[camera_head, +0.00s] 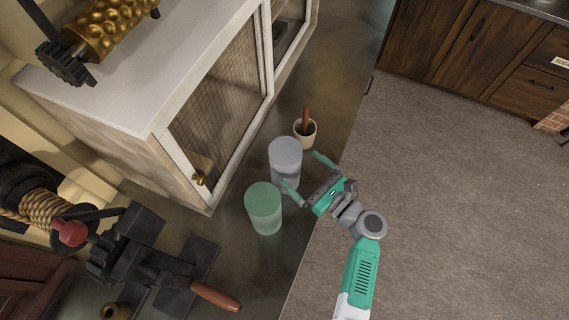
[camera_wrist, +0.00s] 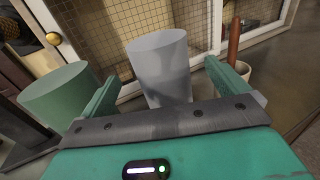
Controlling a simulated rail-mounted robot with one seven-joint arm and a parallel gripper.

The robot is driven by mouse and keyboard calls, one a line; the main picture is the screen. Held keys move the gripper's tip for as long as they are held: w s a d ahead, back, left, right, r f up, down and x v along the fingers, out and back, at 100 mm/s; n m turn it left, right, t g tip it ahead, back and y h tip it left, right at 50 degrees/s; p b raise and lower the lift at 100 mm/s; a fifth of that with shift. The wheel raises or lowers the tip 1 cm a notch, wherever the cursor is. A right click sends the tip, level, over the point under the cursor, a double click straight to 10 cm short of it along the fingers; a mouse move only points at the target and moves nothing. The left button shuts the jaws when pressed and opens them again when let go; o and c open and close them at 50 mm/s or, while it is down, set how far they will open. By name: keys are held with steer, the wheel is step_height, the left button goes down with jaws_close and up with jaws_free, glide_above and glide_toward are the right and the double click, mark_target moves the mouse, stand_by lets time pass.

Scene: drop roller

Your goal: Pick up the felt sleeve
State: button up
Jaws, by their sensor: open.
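Two upright cylinders stand on the floor by the white cabinet. One is pale grey (camera_head: 285,163) and the other is green (camera_head: 264,210); the frames do not show for sure which is the felt sleeve. My gripper (camera_head: 307,174) is open and points at the grey cylinder from its right. In the wrist view the grey cylinder (camera_wrist: 160,68) stands ahead, between the lines of my two open fingers (camera_wrist: 162,88). Its lower end is hidden behind my gripper's body. The green cylinder (camera_wrist: 58,100) is outside the left finger there.
A cream pot (camera_head: 305,133) with a brown handle in it stands just behind the grey cylinder, outside my right finger. The white cabinet (camera_head: 140,80) with mesh doors is behind. A black press (camera_head: 135,250) is at lower left. The carpet (camera_head: 460,200) is clear.

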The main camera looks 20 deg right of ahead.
mark_target(286, 155)
steer(key=x, duration=0.7)
steer(key=shift+w+a+r, duration=0.1)
steer(key=shift+r, duration=0.15)
steer(key=c, duration=1.4)
steer(key=shift+r, duration=0.1)
step_height(286, 155, up, 18)
steer(key=p, duration=0.3)
steer(key=shift+p, duration=0.4)
